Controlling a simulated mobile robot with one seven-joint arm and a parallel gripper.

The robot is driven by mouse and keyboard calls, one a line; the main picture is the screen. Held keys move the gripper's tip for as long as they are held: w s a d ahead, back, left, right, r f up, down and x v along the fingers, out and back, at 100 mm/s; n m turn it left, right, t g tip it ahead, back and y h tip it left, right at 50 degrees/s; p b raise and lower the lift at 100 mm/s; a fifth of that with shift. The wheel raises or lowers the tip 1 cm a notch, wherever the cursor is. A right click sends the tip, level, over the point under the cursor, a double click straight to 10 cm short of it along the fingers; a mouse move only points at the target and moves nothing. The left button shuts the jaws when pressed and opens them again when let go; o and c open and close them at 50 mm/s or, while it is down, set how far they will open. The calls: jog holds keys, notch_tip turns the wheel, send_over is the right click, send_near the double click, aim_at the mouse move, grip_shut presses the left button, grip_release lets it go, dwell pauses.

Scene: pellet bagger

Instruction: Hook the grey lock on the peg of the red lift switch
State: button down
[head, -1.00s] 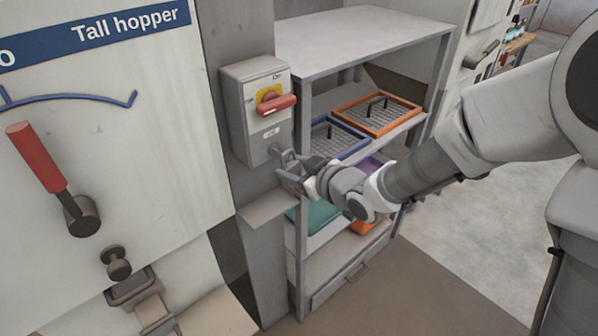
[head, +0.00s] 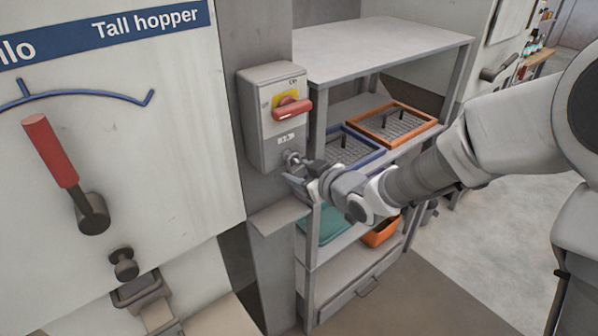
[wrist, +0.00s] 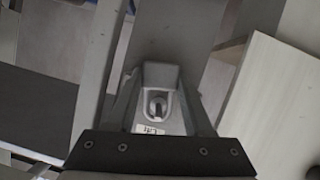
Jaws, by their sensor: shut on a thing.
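The red lift switch (head: 292,110) is a red handle on a yellow plate, on the front of a grey box. The peg is low on the box front, beneath a small white label, and mostly covered by the lock and fingers in the head view. The grey lock (head: 292,158) is at that spot, held by my gripper (head: 297,172). In the wrist view my gripper (wrist: 158,82) is shut on the lock (wrist: 158,74). A rounded loop with a dark middle shows below it, near the label. I cannot tell whether the loop is around the peg.
A grey shelf rack (head: 385,45) stands right of the box, with an orange-rimmed tray (head: 436,124) and a blue-rimmed tray (head: 384,152) close to my arm. A hopper panel with a red lever (head: 50,150) is at left. Open floor lies at right.

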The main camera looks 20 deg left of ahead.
jog(key=shift+c, duration=1.1)
grip_release()
